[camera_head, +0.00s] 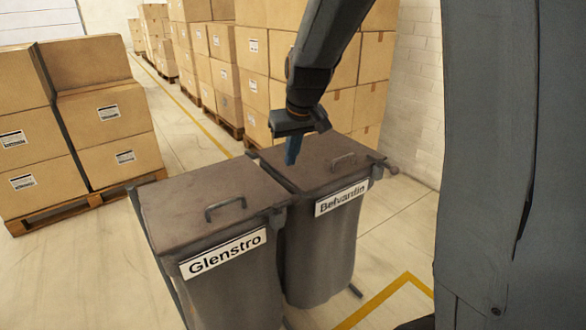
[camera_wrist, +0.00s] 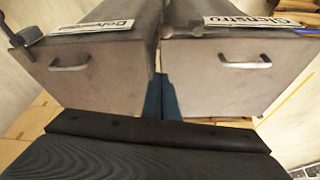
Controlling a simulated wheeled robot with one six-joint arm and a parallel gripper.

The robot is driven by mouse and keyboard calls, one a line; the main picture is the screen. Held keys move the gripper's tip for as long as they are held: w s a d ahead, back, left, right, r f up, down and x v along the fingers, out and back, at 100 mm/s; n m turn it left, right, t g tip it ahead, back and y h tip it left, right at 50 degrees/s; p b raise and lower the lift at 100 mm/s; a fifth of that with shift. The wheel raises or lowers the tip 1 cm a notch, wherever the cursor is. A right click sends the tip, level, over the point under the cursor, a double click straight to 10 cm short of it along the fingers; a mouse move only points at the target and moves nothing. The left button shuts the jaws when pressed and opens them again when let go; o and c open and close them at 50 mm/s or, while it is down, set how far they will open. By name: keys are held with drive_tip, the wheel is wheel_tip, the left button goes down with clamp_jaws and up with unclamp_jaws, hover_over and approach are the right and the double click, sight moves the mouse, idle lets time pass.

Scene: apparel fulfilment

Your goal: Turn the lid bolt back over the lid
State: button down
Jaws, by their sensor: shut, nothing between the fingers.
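Two grey bins stand side by side with brown lids shut. The Glenstro lid (camera_head: 190,195) is on the left and the Belvardin lid (camera_head: 318,160) on the right, each with a handle. A dark bolt-like part (camera_head: 384,166) sticks out beyond the right front corner of the Belvardin lid; it also shows at the upper left of the wrist view (camera_wrist: 27,36). Its exact turn is hard to tell. My gripper (camera_head: 292,152) is shut and empty, pointing down over the Belvardin lid's left side. In the wrist view the blue fingers (camera_wrist: 160,96) appear near the gap between lids.
Stacked cartons (camera_head: 82,115) stand on a pallet at the left, and more stacked cartons (camera_head: 252,50) stand behind the bins. A white brick wall (camera_head: 418,85) is at the right.

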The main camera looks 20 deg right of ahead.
sight(278, 207)
drive_tip(key=p+x, duration=0.1)
drive_tip(key=x, duration=0.8)
drive_tip(key=shift+s+f+p, duration=0.1)
drive_tip(key=shift+f+p, duration=0.15)
drive_tip(key=shift+p, duration=0.1)
drive_tip(key=s+p, duration=0.1)
drive_tip(key=s, duration=0.1)
drive_tip(key=shift+s+d, duration=0.15)
drive_tip(key=shift+s, duration=0.2)
drive_tip(key=shift+s+f, duration=0.25)
drive_tip(key=shift+s, duration=0.3)
drive_tip(key=shift+d, duration=0.2)
